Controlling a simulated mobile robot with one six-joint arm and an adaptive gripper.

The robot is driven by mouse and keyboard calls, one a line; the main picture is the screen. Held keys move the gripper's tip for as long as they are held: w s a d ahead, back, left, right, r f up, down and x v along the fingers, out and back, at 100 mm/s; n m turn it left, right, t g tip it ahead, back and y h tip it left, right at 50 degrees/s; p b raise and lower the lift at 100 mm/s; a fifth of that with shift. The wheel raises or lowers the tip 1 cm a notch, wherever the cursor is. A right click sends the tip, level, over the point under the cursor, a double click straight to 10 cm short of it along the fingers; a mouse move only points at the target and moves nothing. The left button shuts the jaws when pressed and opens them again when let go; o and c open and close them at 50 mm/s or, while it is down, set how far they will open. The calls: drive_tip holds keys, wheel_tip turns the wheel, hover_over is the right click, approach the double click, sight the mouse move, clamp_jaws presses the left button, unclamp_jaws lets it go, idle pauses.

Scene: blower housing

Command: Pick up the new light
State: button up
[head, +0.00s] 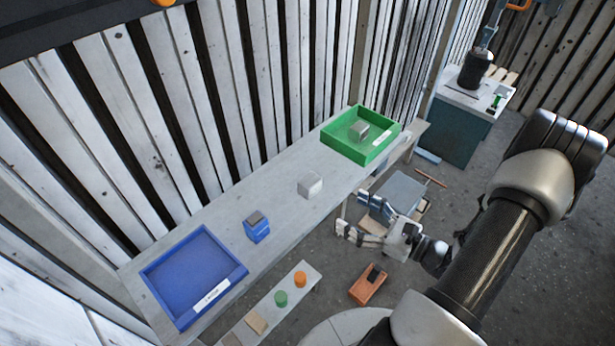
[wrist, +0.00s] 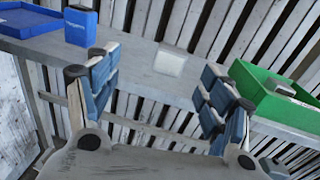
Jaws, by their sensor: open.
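My gripper (head: 352,213) is open and empty, in front of the bench's near edge. The wrist view shows its two blue-padded fingers spread wide (wrist: 160,72). A pale grey block (head: 310,185) sits on the middle of the bench; in the wrist view the block (wrist: 170,61) appears between the fingers, beyond them and apart. A similar grey block (head: 358,131) lies in the green tray (head: 375,154), also seen at right in the wrist view (wrist: 273,99). I cannot tell by looks which thing is the new light.
A blue box (head: 257,228) with a dark top stands left of the pale block. A blue tray (head: 188,300) is at the bench's left end. A lower shelf (head: 262,325) holds an orange and a green cylinder. An orange-brown case (head: 368,285) is below my gripper.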

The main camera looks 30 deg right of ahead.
sight(316, 184)
drive_tip(key=w, duration=0.3)
drive_tip(key=w+a+f+m+h+b, duration=0.1)
drive_tip(key=w, duration=0.3)
drive_tip(key=w+a+m+t, duration=0.1)
drive_tip(key=w, duration=0.2)
drive_tip(key=shift+w+a+f+h+b, duration=0.1)
drive_tip(key=shift+w+f+h+b, duration=0.2)
drive_tip(key=shift+w+h, duration=0.1)
drive_tip(key=x, duration=0.2)
drive_tip(key=b+x, duration=0.1)
drive_tip(key=x, duration=0.1)
drive_tip(key=shift+w+a+r, duration=0.15)
drive_tip(key=shift+a, duration=0.3)
drive_tip(key=shift+w, duration=0.4)
drive_tip(key=shift+c, duration=0.5)
drive_tip(key=c, duration=1.1)
